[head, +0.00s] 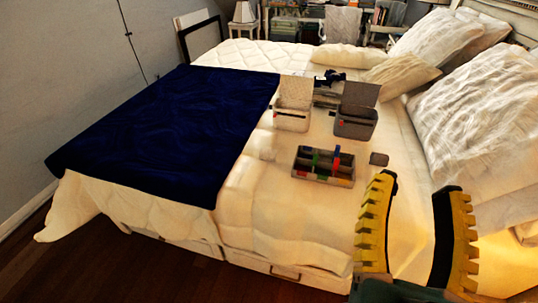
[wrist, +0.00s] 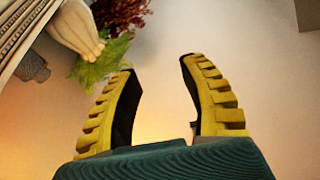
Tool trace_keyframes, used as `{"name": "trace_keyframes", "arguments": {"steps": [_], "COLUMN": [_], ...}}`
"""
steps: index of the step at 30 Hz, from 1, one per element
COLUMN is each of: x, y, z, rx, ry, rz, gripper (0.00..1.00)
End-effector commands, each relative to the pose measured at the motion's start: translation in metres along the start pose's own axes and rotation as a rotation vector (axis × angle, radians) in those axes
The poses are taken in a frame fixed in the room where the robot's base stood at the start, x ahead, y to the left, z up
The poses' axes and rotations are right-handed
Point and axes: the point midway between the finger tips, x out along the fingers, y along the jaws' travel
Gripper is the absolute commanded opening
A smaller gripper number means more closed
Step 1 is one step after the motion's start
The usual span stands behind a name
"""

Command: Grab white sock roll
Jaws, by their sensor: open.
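My gripper (head: 418,186) is open and empty at the right front of the head view, its yellow-ribbed fingers spread with the tips up. In the wrist view the open gripper (wrist: 158,66) has nothing between its fingers and faces a plain wall, with no sock roll in sight. A small pale lump (head: 268,149) on the cream bedding, left of the divided tray, looks like the white sock roll. It blends with the bedding, so its outline is faint. My gripper is well to the right of it and apart from it.
A divided tray (head: 299,172) with coloured items and a small grey roll (head: 379,159) lie on the bed (head: 255,210). A beige bin (head: 291,121) and a grey bin (head: 354,128) stand behind, lids open. A blue blanket (head: 160,130) covers the left; pillows (head: 475,110) lie right.

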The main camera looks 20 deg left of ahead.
Motion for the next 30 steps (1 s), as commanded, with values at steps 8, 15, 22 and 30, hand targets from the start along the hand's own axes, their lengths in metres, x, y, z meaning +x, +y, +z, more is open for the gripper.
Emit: {"name": "trace_keyframes", "arguments": {"steps": [8,15,22,30], "x": [0.0,0.0,0.0,0.0], "y": [0.0,0.0,0.0,-0.0001], "z": [0.0001,0.0,0.0,0.0001], "rx": [0.0,0.0,0.0,-0.052], "ry": [0.0,0.0,0.0,0.0], "rz": [0.0,0.0,0.0,0.0], "gripper": [0.44,0.62,1.0,1.0]}}
